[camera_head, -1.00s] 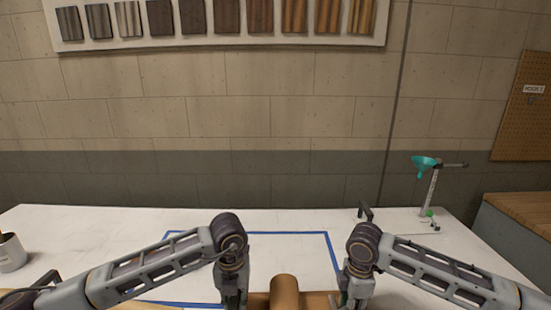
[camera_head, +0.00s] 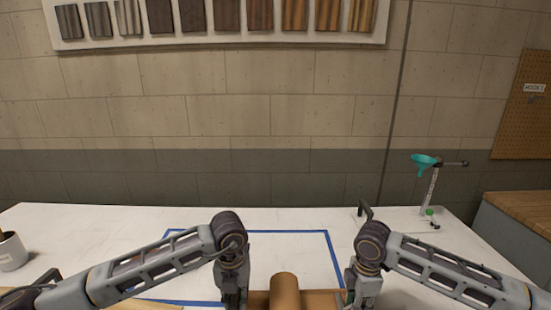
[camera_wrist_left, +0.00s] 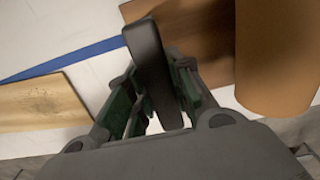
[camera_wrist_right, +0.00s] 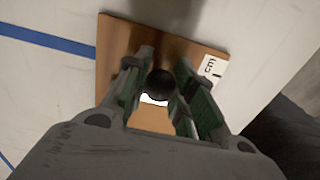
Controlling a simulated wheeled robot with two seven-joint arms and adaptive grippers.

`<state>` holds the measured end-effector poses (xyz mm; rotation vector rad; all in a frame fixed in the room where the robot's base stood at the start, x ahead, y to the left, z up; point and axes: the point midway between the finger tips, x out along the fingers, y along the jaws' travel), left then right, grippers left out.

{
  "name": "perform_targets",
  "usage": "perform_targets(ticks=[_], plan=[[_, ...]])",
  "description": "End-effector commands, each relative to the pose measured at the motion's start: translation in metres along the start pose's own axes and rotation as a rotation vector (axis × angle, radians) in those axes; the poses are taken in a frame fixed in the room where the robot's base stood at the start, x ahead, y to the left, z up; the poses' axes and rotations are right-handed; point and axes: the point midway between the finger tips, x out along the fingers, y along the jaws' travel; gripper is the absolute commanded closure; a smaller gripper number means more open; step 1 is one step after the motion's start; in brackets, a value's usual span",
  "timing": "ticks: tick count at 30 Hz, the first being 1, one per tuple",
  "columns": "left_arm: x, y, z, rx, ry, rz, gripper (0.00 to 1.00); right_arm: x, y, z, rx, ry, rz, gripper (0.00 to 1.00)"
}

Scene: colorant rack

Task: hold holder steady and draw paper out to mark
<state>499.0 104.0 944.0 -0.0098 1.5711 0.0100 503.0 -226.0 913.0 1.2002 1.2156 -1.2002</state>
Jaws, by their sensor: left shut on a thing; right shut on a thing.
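The holder has a brown wooden base (camera_head: 318,295) carrying an upright-looking brown paper roll (camera_head: 285,290); the roll also shows in the left wrist view (camera_wrist_left: 278,55). My left gripper (camera_head: 235,298) is shut on a black bar-like handle (camera_wrist_left: 150,55) at the holder's left side. My right gripper (camera_head: 360,298) is shut on a dark round knob (camera_wrist_right: 160,84) over the base's right part. A tan strip (camera_wrist_right: 150,119), perhaps paper, shows below the knob between the fingers. A white label with black marks (camera_wrist_right: 210,69) sits at the base's edge. The paper's free end is not clear.
Blue tape (camera_head: 285,232) outlines an area on the white table (camera_head: 120,225). A pale wooden board (camera_wrist_left: 40,103) lies left of the holder.

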Motion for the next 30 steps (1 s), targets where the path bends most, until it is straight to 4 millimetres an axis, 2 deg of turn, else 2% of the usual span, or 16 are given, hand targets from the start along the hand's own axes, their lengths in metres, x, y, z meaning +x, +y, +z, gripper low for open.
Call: perform_targets(ticks=[2,3,9,22,30], plan=[[0.000,0.002,0.000,-0.002,0.001,0.004,1.00,0.000,0.001,0.002,0.003,-0.004,0.000,1.00],[0.000,0.002,0.000,-0.002,0.001,0.004,1.00,0.000,0.001,0.002,0.003,-0.004,0.000,0.74],[0.000,0.001,0.000,-0.002,0.001,0.003,1.00,0.000,0.000,0.001,0.001,-0.002,0.000,0.50],[0.000,0.000,0.000,-0.001,0.000,0.001,1.00,-0.003,0.000,0.000,0.000,0.000,0.001,0.50],[0.000,0.000,0.000,0.000,0.000,0.000,1.00,-0.025,0.001,0.000,0.000,0.000,0.002,0.50]])
